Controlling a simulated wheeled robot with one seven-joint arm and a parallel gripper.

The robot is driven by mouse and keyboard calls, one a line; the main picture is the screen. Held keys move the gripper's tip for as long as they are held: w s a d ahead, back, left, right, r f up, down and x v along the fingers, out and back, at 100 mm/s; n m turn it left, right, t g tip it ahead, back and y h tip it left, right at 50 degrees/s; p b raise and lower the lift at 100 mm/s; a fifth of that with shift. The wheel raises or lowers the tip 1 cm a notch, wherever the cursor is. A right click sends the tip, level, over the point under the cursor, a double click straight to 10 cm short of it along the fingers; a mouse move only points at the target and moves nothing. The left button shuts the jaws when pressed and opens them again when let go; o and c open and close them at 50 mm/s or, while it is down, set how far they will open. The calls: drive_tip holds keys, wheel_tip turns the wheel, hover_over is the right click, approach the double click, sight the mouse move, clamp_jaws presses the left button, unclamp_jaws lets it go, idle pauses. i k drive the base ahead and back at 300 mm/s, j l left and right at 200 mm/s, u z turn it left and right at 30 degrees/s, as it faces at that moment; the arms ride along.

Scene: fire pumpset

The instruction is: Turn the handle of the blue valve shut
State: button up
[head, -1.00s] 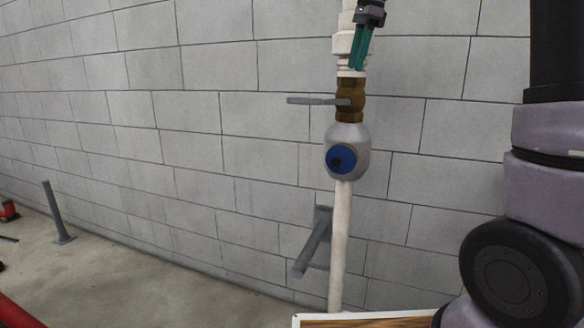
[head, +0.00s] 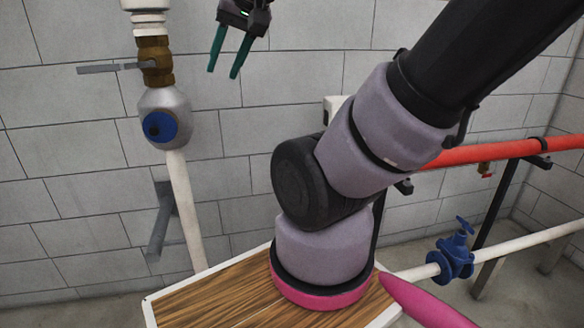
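The blue valve (head: 452,262) sits on a horizontal white pipe at the lower right of the head view. Its small blue handle (head: 464,225) stands up on top of it. My gripper (head: 224,70) is at the top of the view, far to the left of the valve and higher in the picture. Its two teal fingers point down, spread apart with nothing between them, so it is open. Only the wall shows behind the fingers. The valve is in plain view, but the exact angle of its handle is hard to tell.
A vertical white pipe (head: 184,205) at left carries a blue-faced round part (head: 160,127) and a brass fitting (head: 155,60) with a grey lever. A red pipe (head: 500,150) runs above the blue valve. Dark and grey supports stand near it. My arm fills the middle.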

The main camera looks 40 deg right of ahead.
sight(465, 224)
drive_tip(key=k+l, duration=0.1)
drive_tip(key=l, duration=0.45)
drive_tip(key=k+l, duration=0.1)
drive_tip(key=l, duration=0.45)
drive_tip(key=l+z, duration=0.2)
drive_tip(key=z, duration=2)
drive_tip(key=l+z, duration=0.1)
drive_tip(key=l, duration=0.2)
drive_tip(key=i+l+z, duration=0.15)
drive_tip(key=l, duration=0.15)
